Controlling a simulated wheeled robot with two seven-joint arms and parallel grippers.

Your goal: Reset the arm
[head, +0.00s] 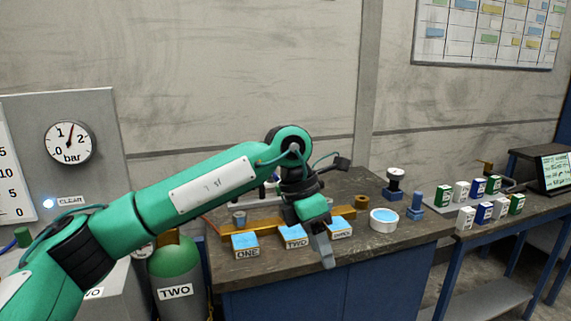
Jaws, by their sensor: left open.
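My left arm, green with a white plate, comes in from the left and reaches across the front of the workbench (355,270). My left gripper (325,250) points down at the bench's front edge, beside the small label block at the right of the row. Its jaws are open, and I see nothing between them. The gripper partly hides the row of blue-topped blocks: ONE (246,247), TWO (293,238) and a third (341,228) whose label is hard to read. My right gripper is not in view.
A white dish with blue contents (384,221), a blue clamp-like part (416,203) and a black-topped piece (395,182) stand right of the gripper. Several small boxes (477,189) are farther right.

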